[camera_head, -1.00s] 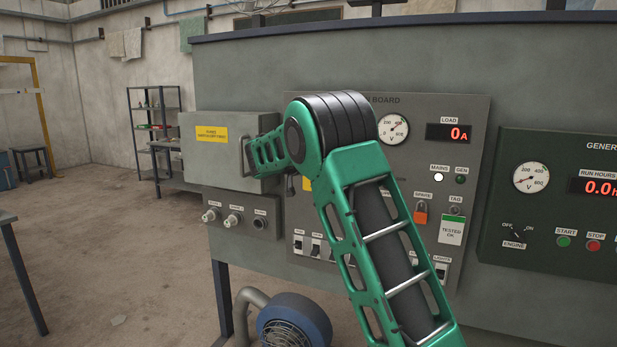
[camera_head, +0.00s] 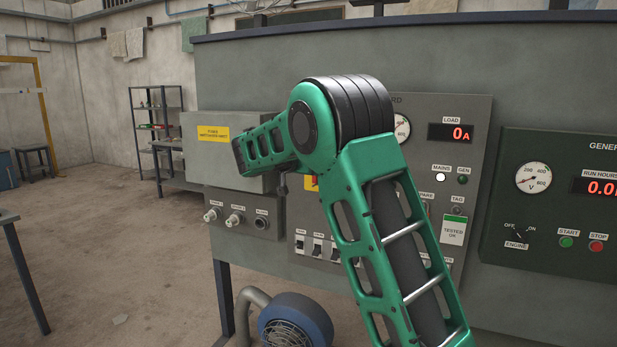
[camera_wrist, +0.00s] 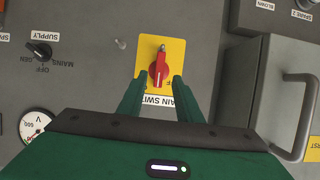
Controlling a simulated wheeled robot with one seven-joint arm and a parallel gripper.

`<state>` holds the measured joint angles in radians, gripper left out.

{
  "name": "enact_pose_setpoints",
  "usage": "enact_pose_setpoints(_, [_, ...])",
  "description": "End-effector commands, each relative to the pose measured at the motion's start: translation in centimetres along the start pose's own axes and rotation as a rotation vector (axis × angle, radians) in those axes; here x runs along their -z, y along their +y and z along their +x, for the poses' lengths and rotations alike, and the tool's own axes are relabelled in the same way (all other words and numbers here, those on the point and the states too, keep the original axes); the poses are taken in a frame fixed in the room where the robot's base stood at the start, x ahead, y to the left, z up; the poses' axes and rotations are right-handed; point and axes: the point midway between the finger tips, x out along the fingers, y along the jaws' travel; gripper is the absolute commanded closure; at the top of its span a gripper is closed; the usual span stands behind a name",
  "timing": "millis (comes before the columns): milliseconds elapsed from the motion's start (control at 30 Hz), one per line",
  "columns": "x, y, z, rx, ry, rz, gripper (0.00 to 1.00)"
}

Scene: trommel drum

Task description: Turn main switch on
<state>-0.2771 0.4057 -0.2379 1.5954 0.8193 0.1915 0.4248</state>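The main switch is a red rotary knob (camera_wrist: 160,70) on a yellow plate (camera_wrist: 175,52) in the wrist view. Its handle lies roughly along the picture's vertical. The plate's label reads "MAIN SWI…" and is partly covered by a finger. My gripper (camera_wrist: 159,84) is open, with one green finger on each side of the knob's lower part. I cannot tell whether the fingers touch it. In the head view only a bit of the yellow and red switch (camera_head: 312,183) shows beside my green arm. My fingertips are not clear there.
A grey cabinet (camera_wrist: 276,85) with a bar handle (camera_wrist: 307,120) is close to the right in the wrist view. A supply selector (camera_wrist: 40,50) and a voltmeter (camera_wrist: 33,124) are at left. In the head view the mains lamp (camera_head: 440,178) is lit and load reads 0 A.

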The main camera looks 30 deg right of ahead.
Motion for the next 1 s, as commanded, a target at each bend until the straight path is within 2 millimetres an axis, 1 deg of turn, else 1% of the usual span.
enact_pose_setpoints(33, [0.0,-0.1,-1.1,0.003,0.0,0.0,0.68])
enact_pose_setpoints(100, [-0.1,-0.1,-2.2,0.003,-0.001,0.0,0.68])
enact_pose_setpoints(200, [-0.1,-0.1,-3.5,0.003,-0.001,-0.001,0.68])
enact_pose_setpoints(300, [-0.1,-0.1,-4.3,0.001,-0.001,0.0,0.68])
enact_pose_setpoints(467, [-0.1,-0.1,-4.8,0.0,-0.002,-0.001,0.68])
enact_pose_setpoints(900, [-0.1,0.0,-4.8,-0.001,-0.002,-0.001,0.68])
enact_pose_setpoints(967, [-0.2,0.4,-4.8,-0.003,-0.009,-0.002,0.68])
enact_pose_setpoints(1000, [-0.3,1.0,-4.7,-0.007,-0.021,-0.004,0.68])
